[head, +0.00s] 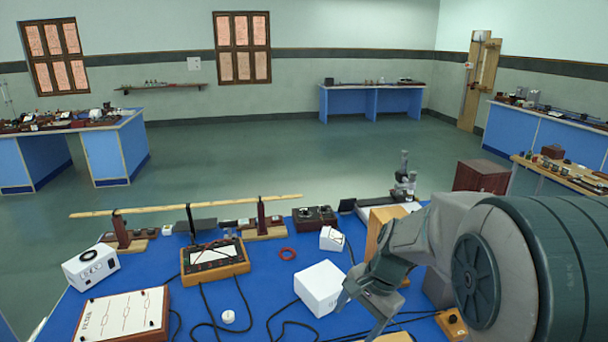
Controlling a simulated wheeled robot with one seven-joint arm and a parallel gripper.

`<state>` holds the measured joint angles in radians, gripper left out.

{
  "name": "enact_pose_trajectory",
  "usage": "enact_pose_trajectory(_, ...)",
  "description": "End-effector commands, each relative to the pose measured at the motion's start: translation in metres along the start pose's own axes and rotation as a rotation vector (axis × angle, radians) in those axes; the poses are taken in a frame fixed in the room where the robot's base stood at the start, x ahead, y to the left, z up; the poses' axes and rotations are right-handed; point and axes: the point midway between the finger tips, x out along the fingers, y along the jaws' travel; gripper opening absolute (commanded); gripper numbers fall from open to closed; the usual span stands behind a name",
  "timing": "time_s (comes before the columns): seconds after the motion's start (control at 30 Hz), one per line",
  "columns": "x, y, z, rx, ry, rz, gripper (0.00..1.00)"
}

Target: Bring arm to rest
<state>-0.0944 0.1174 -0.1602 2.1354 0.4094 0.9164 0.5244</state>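My arm reaches in from the right, its large rounded grey-green links filling the lower right of the head view. My gripper (358,318) hangs over the front right part of the blue bench (262,312), pointing down and to the left. Its two fingers stand apart, and I see nothing between them. It overlaps the right edge of a white box (318,287) in the picture; whether it touches the box I cannot tell. A wooden upright block (374,235) stands behind the wrist and is partly hidden by it.
The bench also bears a white-topped board (122,318), a wooden-framed meter (214,262), a red ring (288,254), a long wooden rod (185,206) on stands, a microscope (404,178) and loose black cables. Open green floor (255,165) lies beyond, with other blue benches (372,103) near the walls.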

Motion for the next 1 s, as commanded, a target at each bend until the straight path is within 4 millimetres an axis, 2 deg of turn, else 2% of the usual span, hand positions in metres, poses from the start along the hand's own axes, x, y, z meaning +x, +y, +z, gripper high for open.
enact_pose_trajectory(0.1, -0.018, 0.020, 0.018, -0.156, 0.059, -0.006, 0.71)
enact_pose_trajectory(0.3, -0.041, 0.056, 0.045, -0.419, 0.168, 0.015, 0.71)
enact_pose_trajectory(0.6, -0.056, 0.110, 0.075, -0.764, 0.342, 0.104, 0.71)
enact_pose_trajectory(0.8, -0.058, 0.128, 0.082, -0.873, 0.402, 0.152, 0.71)
enact_pose_trajectory(1.0, -0.058, 0.131, 0.083, -0.891, 0.410, 0.161, 0.71)
